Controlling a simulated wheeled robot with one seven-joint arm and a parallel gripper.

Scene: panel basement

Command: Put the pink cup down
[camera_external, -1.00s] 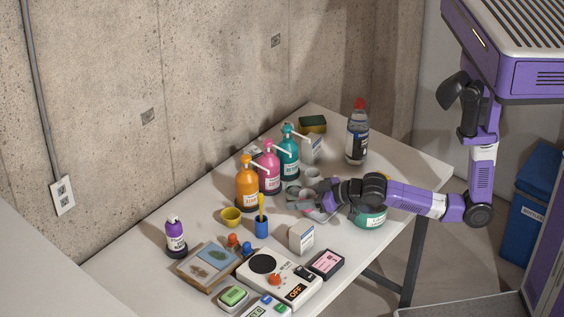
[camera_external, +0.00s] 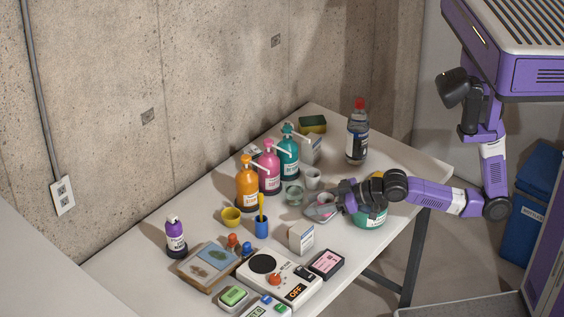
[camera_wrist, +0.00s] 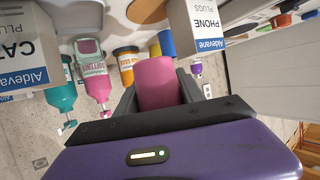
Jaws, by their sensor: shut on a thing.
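The pink cup (camera_wrist: 158,82) is between the two dark fingers of my gripper (camera_wrist: 160,92) in the wrist view, and the gripper is shut on it. In the external view my gripper (camera_external: 328,207) is low over the right part of the white table (camera_external: 215,277), and its fingers mostly hide the cup. I cannot tell whether the cup touches a surface below it.
A greenish cup (camera_external: 294,195) and a pale cup (camera_external: 312,178) stand just left of my gripper. Orange (camera_external: 247,190), pink (camera_external: 269,178) and teal (camera_external: 289,165) pump bottles stand behind. A teal tub (camera_external: 372,219) is under my wrist. A white box (camera_external: 301,238) stands in front.

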